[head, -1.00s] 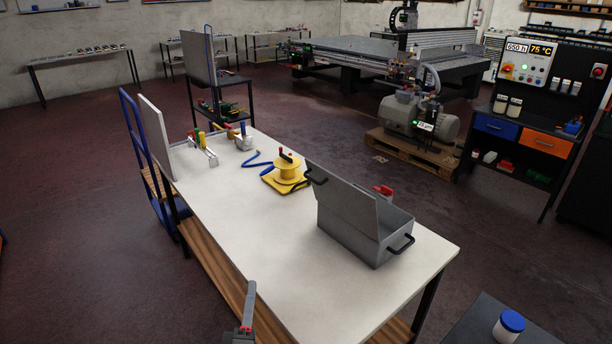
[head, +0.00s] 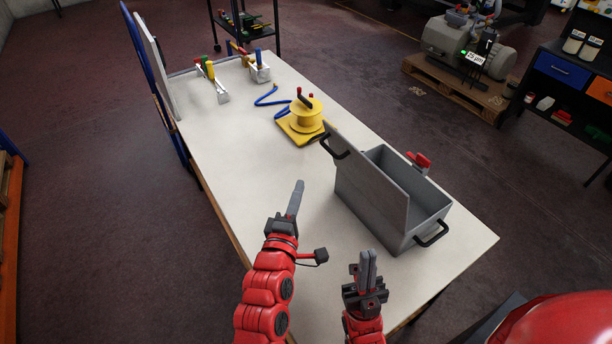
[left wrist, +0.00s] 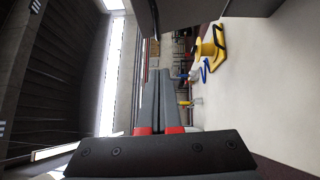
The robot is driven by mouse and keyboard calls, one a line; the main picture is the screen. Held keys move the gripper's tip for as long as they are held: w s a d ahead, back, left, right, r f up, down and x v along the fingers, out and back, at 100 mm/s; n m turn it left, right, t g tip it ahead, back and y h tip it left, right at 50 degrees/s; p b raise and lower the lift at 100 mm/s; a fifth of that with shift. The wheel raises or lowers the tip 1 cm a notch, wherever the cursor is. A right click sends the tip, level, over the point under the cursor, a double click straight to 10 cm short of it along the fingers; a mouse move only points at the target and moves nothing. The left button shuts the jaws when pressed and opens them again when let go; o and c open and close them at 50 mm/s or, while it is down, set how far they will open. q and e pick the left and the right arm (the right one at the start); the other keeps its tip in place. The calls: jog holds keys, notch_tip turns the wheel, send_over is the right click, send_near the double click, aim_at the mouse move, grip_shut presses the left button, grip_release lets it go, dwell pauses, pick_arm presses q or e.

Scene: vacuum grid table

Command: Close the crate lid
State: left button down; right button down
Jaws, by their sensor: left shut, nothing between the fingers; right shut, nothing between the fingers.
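The grey crate (head: 430,213) stands on the white table's right part, with black handles at its ends. Its lid (head: 371,183) is open and stands upright along the crate's near left side, with a black handle (head: 334,146) at its far end. My left gripper (head: 297,190) is shut and empty, over the table to the left of the lid and apart from it. Its closed fingers show in the left wrist view (left wrist: 159,88). My right gripper (head: 368,258) is shut and empty, pointing up near the table's front edge, left of the crate's near end.
A yellow reel (head: 303,116) with a blue hose (head: 270,97) lies beyond the crate. A red-handled item (head: 419,160) is at the crate's far side. Clamp-like tools (head: 212,82) stand at the table's far end. White table surface (head: 240,150) is clear on the left.

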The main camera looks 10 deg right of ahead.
pick_arm(q)
jog(key=p+x, duration=0.1)
jog(key=x, duration=0.2)
jog(key=d+x, duration=0.1)
jog(key=x, duration=0.2)
jog(key=s+d+p+x, duration=0.1)
jog(key=x, duration=0.3)
jog(key=shift+w+r+p, duration=0.15)
jog(key=shift+r+p, duration=0.2)
jog(key=shift+w+d+f, duration=0.2)
jog(key=shift+d, duration=0.15)
